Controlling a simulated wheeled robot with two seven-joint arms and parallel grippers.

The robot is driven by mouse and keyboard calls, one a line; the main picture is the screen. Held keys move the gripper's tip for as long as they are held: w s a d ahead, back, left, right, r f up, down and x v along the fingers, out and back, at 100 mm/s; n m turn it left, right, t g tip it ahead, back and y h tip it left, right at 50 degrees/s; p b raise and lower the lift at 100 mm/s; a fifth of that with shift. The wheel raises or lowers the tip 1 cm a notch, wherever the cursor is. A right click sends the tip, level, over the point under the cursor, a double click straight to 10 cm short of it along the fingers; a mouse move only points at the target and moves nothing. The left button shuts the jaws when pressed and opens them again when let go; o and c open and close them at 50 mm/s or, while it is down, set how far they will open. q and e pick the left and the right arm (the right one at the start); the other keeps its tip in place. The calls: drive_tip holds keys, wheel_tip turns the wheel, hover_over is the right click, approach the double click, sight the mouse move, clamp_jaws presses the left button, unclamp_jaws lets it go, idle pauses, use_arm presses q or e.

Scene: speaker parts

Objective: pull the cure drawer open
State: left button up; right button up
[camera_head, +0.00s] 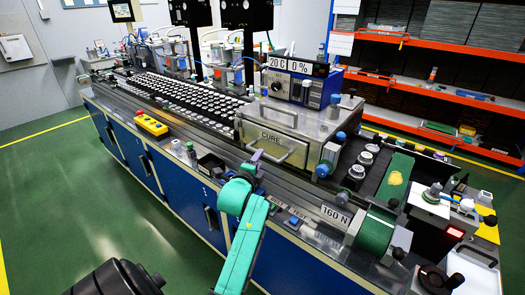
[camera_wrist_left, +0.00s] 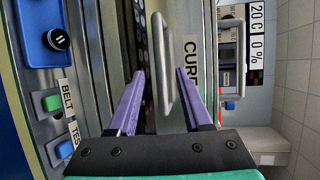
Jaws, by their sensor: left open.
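The cure drawer is the metal front of a grey box labelled CURE (camera_head: 271,137), with a bar handle (camera_head: 268,154) low on its front. In the left wrist view the drawer's handle (camera_wrist_left: 160,62) is a long bar running between my two purple fingertips in the picture. My left gripper (camera_head: 256,156) is open in front of the drawer, at the handle's left end in the head view. It also shows in the left wrist view (camera_wrist_left: 158,76), with a gap on each side of the bar. I cannot tell whether a finger touches it. My right gripper is not seen.
A second bar handle (camera_head: 274,112) sits higher on the box. A blue unit reading 20 C 0% (camera_head: 291,85) stands on top. BELT and TEST buttons (camera_wrist_left: 52,103) lie beside the gripper. A green roller (camera_head: 374,234) is at the right. The green floor in front is free.

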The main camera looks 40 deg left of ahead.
use_arm(q)
drive_tip(key=x, duration=0.5)
drive_tip(key=shift+d+r+p, duration=0.1)
drive_tip(key=shift+p, duration=0.25)
drive_tip(key=shift+w, duration=0.2)
drive_tip(key=shift+c, duration=0.3)
clamp_jaws()
idle(0.5)
